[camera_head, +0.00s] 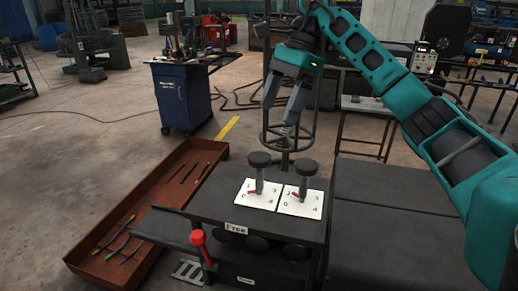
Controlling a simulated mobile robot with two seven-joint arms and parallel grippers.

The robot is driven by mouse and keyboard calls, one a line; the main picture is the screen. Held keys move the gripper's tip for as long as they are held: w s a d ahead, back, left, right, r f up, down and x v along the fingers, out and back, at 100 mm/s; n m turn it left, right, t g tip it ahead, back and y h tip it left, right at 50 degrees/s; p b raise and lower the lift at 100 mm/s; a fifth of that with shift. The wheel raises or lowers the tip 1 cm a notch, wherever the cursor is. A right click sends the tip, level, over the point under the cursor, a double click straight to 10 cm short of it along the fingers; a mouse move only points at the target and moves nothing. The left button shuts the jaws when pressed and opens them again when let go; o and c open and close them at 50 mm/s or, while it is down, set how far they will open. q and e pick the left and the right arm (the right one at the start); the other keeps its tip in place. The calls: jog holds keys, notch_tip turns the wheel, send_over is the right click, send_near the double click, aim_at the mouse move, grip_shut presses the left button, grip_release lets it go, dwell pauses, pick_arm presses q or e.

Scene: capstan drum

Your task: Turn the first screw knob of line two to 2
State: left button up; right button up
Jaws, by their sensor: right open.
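Two screw knobs with dark round caps stand upright on the dark workbench (320,228): a left knob (259,160) and a right knob (305,168). Each rises from a white numbered plate, the left plate (263,203) and the right plate (301,209). A small red pointer sits at the foot of each post; its exact reading is too small to tell. My right gripper (281,106) is open and empty, above and behind the knobs, apart from both. My left gripper is out of view.
A dark ring-shaped frame (265,141) stands behind the knobs, below my right gripper. A rusty tray (205,156) with several tools lies left. A blue cabinet (172,99) stands farther back.

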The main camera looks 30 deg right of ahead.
aim_at(261, 155)
jog(key=x, duration=0.9)
jog(key=shift+a+f, duration=0.15)
jog(key=shift+f, duration=0.2)
jog(key=shift+a+f, duration=0.15)
jog(key=shift+f, duration=0.25)
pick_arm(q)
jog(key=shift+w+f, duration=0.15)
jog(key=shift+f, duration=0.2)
pick_arm(e)
jog(key=c, duration=1)
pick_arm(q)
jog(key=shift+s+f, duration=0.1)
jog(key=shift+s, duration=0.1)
pick_arm(e)
jog(key=shift+c, duration=0.2)
